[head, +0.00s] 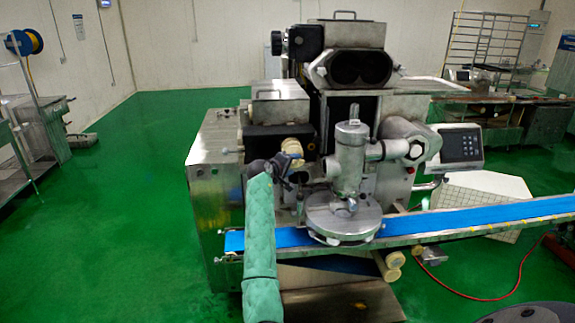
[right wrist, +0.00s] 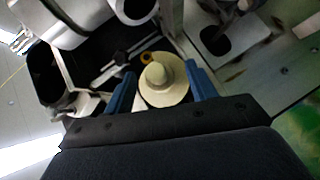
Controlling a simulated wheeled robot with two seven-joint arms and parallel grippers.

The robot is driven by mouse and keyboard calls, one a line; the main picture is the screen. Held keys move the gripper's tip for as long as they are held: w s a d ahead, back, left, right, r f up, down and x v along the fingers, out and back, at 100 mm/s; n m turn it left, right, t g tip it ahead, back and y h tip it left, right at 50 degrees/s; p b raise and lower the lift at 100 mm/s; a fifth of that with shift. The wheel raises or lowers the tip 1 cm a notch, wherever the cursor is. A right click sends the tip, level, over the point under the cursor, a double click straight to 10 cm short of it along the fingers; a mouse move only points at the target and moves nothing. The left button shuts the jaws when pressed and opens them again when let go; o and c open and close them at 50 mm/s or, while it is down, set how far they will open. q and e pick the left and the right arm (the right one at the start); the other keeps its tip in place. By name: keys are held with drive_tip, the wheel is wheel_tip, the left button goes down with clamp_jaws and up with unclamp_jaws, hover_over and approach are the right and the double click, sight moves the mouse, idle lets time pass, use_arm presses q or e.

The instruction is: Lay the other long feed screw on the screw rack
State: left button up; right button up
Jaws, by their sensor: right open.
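A cream-coloured round part (head: 291,148), which looks like the end of a feed screw, sticks out of the left front of the steel machine. In the right wrist view this cream part (right wrist: 162,84) shows end-on, a wide disc with a smaller knob. My right gripper (head: 281,162) is right at it. In the right wrist view its two blue fingers (right wrist: 163,88) are open, one on each side of the part. I cannot tell whether they touch it. The rest of the screw is hidden inside the machine. I cannot make out the screw rack. My left gripper is out of view.
The machine's steel cylinder and round plate (head: 343,222) stand just right of my right gripper. A blue conveyor belt (head: 470,219) runs below to the right. A white box (head: 487,186) stands behind the belt. The green floor (head: 110,220) on the left is clear.

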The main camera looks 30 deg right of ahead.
drive_tip(key=p+v, duration=0.1)
drive_tip(key=v, duration=0.6)
drive_tip(key=shift+s, duration=0.15)
idle(0.8)
drive_tip(key=shift+r+p, duration=0.1)
drive_tip(key=shift+p, duration=0.2)
drive_tip(key=shift+r, duration=0.1)
